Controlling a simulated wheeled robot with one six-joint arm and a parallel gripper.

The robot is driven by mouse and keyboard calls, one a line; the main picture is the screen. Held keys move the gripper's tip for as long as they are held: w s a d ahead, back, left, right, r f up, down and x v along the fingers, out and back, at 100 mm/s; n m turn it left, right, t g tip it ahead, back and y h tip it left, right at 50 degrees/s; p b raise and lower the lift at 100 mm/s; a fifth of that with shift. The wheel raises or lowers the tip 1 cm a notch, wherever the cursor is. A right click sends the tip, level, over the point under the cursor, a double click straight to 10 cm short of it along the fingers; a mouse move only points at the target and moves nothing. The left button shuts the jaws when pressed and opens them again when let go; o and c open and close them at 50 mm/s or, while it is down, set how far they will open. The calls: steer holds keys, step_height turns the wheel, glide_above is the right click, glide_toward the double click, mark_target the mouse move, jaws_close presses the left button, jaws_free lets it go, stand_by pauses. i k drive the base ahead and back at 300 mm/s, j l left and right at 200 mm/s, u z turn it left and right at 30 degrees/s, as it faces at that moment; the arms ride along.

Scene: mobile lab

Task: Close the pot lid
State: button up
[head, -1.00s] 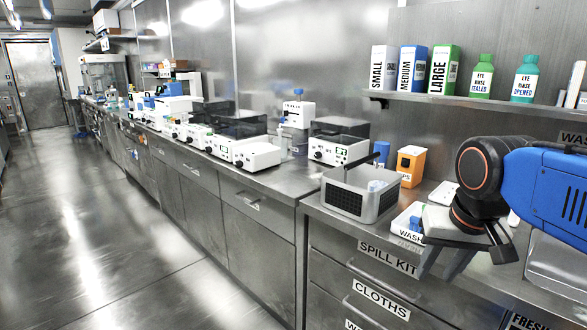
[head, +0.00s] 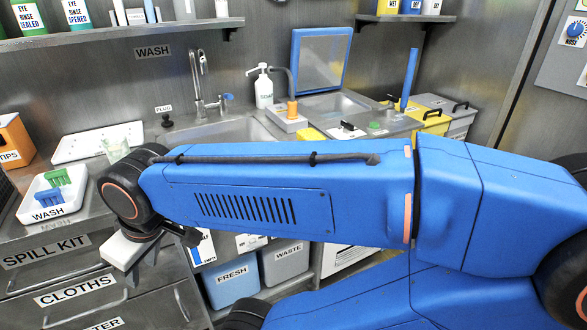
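No pot that I can name with certainty shows in the head view. A blue-framed panel (head: 320,62) stands upright behind the sink area. A blue upright piece (head: 409,80) rises beside a yellow box (head: 432,119) with black handles at the right of the counter; I cannot tell whether either is a lid. My gripper (head: 150,262) hangs at the lower left, in front of the drawers and away from these things. Its fingers are mostly hidden by the wrist, so its opening does not show.
A wash tray (head: 50,196) with green and blue pieces and a glass beaker (head: 115,149) are near my wrist. A tap (head: 200,85), soap bottle (head: 263,90) and sink (head: 220,133) lie behind my arm. Fresh (head: 232,285) and waste (head: 286,265) bins stand below.

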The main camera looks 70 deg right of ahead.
mark_target(318, 57)
steer(key=j+z, duration=0.15)
steer(key=z, duration=2.3)
